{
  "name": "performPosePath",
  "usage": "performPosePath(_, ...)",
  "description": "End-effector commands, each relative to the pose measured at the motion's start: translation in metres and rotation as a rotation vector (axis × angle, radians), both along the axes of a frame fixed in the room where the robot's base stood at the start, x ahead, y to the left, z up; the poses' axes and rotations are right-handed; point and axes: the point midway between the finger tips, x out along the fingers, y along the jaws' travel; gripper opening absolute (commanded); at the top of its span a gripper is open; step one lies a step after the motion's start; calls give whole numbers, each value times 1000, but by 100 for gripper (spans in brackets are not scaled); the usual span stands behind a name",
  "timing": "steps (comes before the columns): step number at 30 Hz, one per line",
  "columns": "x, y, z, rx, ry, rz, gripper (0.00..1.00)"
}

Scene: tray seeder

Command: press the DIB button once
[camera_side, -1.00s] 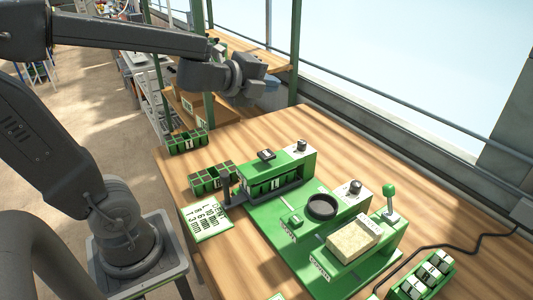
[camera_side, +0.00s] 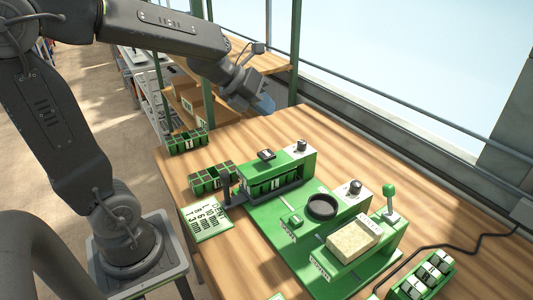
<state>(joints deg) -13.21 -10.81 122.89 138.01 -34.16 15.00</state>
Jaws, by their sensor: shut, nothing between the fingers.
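The green seeder machine (camera_side: 262,222) stands on the wooden bench. A smaller green piece (camera_side: 295,220) lies beside the black round bowl (camera_side: 322,207). My gripper (camera_side: 257,101) is shut and empty, tilted downward, in the air beyond the machine and clear of it.
Two green cell trays (camera_side: 187,141) and (camera_side: 212,177) and a printed card (camera_side: 206,217) lie at the left. A bin of pale material (camera_side: 353,239), a green-knobbed lever (camera_side: 390,203) and a rack (camera_side: 421,276) are at the right. The bench's rear is clear.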

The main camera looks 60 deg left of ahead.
Motion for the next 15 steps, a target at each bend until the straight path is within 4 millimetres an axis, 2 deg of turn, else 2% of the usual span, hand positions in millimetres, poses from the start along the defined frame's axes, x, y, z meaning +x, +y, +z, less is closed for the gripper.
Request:
performPosePath(7,0,0,-14,-3,2,1,0)
performPosePath(15,0,0,-51,-4,1,2,0)
